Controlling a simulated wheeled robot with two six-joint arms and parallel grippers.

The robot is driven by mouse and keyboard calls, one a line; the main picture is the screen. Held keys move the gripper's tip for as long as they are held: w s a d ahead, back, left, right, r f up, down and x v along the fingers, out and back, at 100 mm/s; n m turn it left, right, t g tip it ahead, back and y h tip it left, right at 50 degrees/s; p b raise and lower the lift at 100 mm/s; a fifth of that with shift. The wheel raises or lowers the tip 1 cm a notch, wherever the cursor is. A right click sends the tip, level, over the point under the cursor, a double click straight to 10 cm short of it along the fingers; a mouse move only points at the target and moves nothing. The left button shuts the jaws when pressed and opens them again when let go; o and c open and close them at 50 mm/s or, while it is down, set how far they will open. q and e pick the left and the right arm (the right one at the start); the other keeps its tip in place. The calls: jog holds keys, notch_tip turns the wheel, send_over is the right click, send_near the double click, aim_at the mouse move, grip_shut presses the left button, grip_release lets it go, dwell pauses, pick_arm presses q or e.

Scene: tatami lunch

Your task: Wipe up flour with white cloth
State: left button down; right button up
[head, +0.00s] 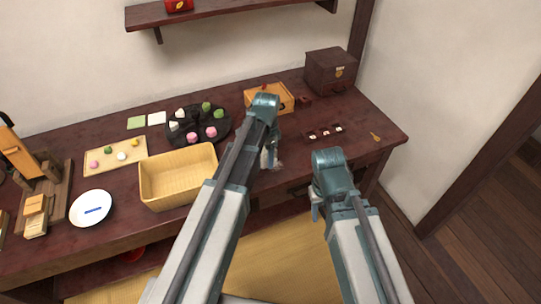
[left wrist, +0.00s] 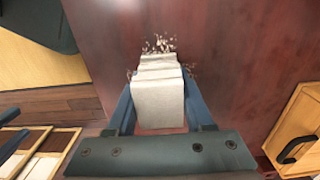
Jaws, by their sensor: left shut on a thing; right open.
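The white cloth (left wrist: 158,100) is folded, and my left gripper (left wrist: 160,108) is shut on it in the left wrist view. Pale flour crumbs (left wrist: 159,43) lie on the dark red table just beyond the cloth's far edge, with a few at its sides. Some flour may be hidden under the cloth. In the head view my left gripper (head: 270,158) is low over the table's front part, and its arm hides most of the cloth. My right gripper (head: 316,208) is open and empty in front of the table's edge.
A wicker basket (head: 180,202) and a black round tray (head: 212,139) with sweets stand left of my left arm. A wooden box (head: 284,104) and a dark chest (head: 330,72) stand behind.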

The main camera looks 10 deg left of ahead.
pick_arm(q)
jog(key=shift+s+a, duration=0.2)
jog(key=shift+a, duration=0.05)
jog(key=shift+s+a, duration=0.5)
jog(key=shift+a, duration=0.3)
jog(key=shift+s+a, duration=0.45)
jog(key=shift+a, duration=0.3)
jog(key=shift+w+a, duration=0.5)
jog(key=shift+w, duration=0.3)
jog(key=shift+d, duration=0.15)
jog(key=shift+w+d, duration=0.55)
jog(key=shift+d, duration=0.25)
jog(key=shift+w+d, duration=0.55)
jog(key=shift+d, duration=0.25)
jog(key=shift+d, duration=0.1)
jog(key=shift+w+d, duration=0.6)
jog(key=shift+d, duration=0.15)
jog(key=shift+w+d, duration=0.55)
jog(key=shift+d, duration=0.3)
